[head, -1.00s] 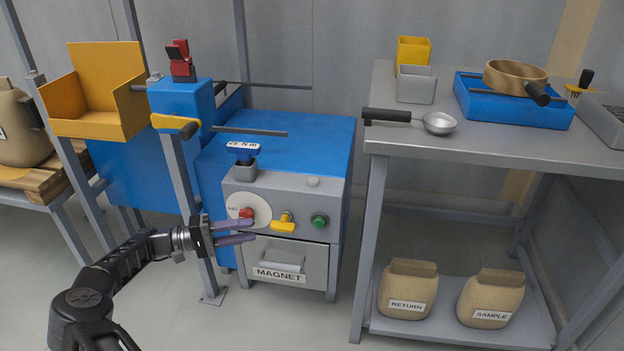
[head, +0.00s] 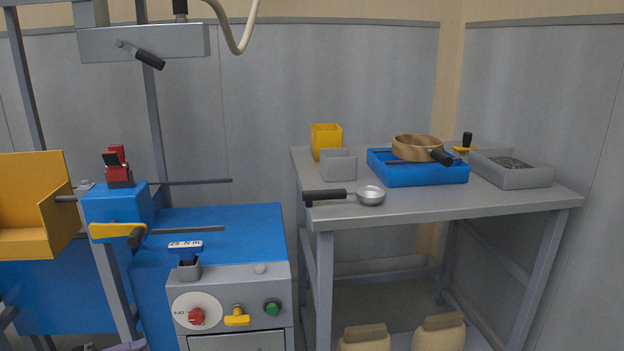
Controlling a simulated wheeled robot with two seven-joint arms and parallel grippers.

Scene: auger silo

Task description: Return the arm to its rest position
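Only a purple finger sliver of my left gripper (head: 126,346) shows at the bottom edge of the head view, below the blue machine and left of its control panel. The rest of that gripper and its arm are out of the frame, so its opening is hidden. My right gripper is not in view. The control panel (head: 228,285) carries a red knob (head: 196,317) on a white disc, a yellow handle (head: 237,317) and a green button (head: 272,307). No visible part of my arm touches these controls.
A blue machine (head: 240,225) and a yellow hopper (head: 30,195) stand at left. A grey box with a black handle (head: 145,44) hangs above. The grey table (head: 430,202) at right holds a scoop (head: 369,195), bins and a blue tray (head: 420,174). Two sacks (head: 440,333) sit below.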

